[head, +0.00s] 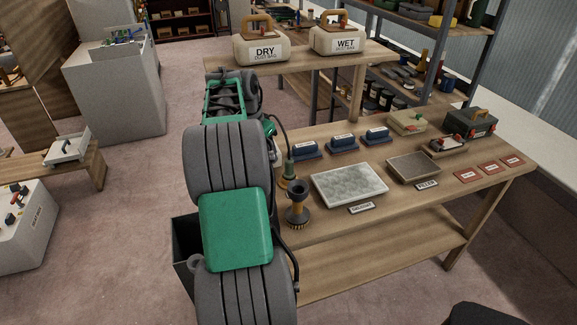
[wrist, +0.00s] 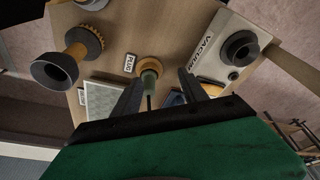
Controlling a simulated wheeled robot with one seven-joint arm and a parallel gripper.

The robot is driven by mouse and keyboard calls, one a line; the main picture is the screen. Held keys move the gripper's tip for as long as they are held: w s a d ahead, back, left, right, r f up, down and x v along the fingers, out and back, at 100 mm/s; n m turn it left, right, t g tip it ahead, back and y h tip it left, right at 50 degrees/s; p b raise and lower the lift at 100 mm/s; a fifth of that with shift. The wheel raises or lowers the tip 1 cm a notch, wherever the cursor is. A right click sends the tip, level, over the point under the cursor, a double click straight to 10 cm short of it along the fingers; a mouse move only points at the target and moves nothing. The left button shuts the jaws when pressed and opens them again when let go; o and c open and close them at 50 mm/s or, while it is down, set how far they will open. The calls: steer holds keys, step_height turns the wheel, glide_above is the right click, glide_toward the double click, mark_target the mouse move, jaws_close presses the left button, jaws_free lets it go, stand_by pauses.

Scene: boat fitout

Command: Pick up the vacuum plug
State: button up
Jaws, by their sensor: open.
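The vacuum plug (wrist: 150,78) shows in the wrist view as a green body on an orange-yellow ring, with a dark cord, beside a "PLUG" label (wrist: 129,63). In the head view the plug (head: 289,167) stands upright near the table's left edge, its dark cord arching up behind it. My gripper (wrist: 162,74) is open and empty. In the wrist view the plug appears between the two fingers, nearer the left one; I see no contact and cannot tell the depth. My arm hides most of the gripper in the head view.
A black-and-yellow brush nozzle (head: 297,205) stands close in front of the plug. A pale tray (head: 349,184) lies to the right. The vacuum label (wrist: 202,50) and a black round port (wrist: 241,48) show in the wrist view. Dry (head: 262,50) and wet (head: 338,40) bags sit on the shelf behind.

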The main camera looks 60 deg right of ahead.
mark_target(288, 160)
steer(key=s+d+m, duration=0.1)
steer(key=s+d, duration=0.1)
steer(key=s+d+f+m, duration=0.1)
steer(key=s+d, duration=0.1)
steer(key=shift+s+d+f, duration=0.2)
steer(key=shift+d, duration=0.1)
steer(key=p+x, duration=0.1)
steer(key=x, duration=0.6)
steer(key=shift+s+f, duration=0.2)
steer(key=shift+c, duration=0.3)
jaws_close()
